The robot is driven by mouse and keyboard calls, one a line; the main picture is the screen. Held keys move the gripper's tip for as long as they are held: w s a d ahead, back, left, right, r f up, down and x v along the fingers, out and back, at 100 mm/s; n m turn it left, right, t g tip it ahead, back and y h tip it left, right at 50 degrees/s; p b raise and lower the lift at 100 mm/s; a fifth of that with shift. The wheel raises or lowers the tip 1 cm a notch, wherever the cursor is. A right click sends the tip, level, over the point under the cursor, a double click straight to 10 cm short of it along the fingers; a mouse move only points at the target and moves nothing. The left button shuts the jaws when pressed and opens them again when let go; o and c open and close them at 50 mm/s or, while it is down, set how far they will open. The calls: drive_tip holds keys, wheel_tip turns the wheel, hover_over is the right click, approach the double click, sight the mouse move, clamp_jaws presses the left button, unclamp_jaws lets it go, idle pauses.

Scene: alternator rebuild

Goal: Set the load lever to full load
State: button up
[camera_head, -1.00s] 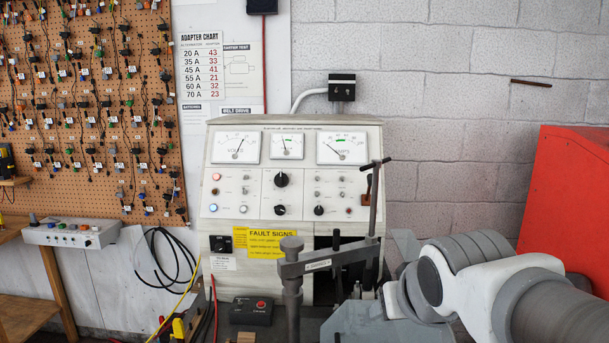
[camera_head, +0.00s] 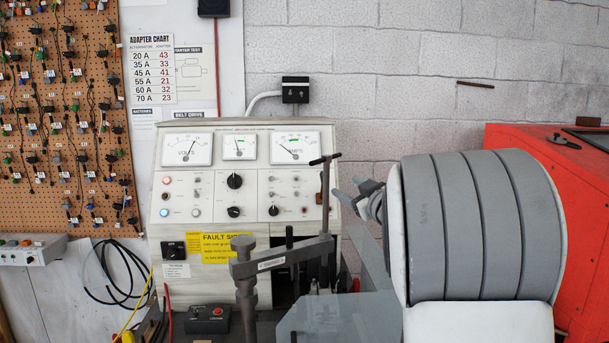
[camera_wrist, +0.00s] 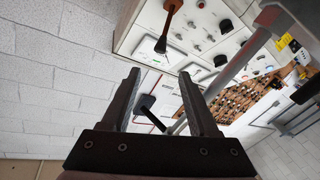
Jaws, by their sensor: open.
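The load lever seems to be the dark stalk with a round knob (camera_wrist: 160,45) on a red-brown plate in the wrist view. In the head view only a small brown plate (camera_head: 319,198) shows at the right of the test bench panel, partly behind a clamp rod. The lever's setting cannot be read. My gripper (camera_head: 348,188) is raised just right of the panel, its fingers toward the bench. In the wrist view my gripper (camera_wrist: 160,74) is open and empty. The knob appears just beyond the fingertips, apart from them.
A grey clamp arm (camera_head: 290,254) with a T-handle (camera_head: 325,159) stands before the panel, close to my gripper. A clear shield (camera_head: 340,318) is below. A red cabinet (camera_head: 590,230) stands at right. Meters (camera_head: 295,147) and knobs fill the bench panel (camera_head: 210,170).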

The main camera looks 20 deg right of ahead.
drive_tip(key=w+a+p, duration=0.1)
drive_tip(key=w+p, duration=0.1)
drive_tip(key=w, duration=1.5)
drive_tip(key=shift+a, duration=0.35)
clamp_jaws()
idle(0.8)
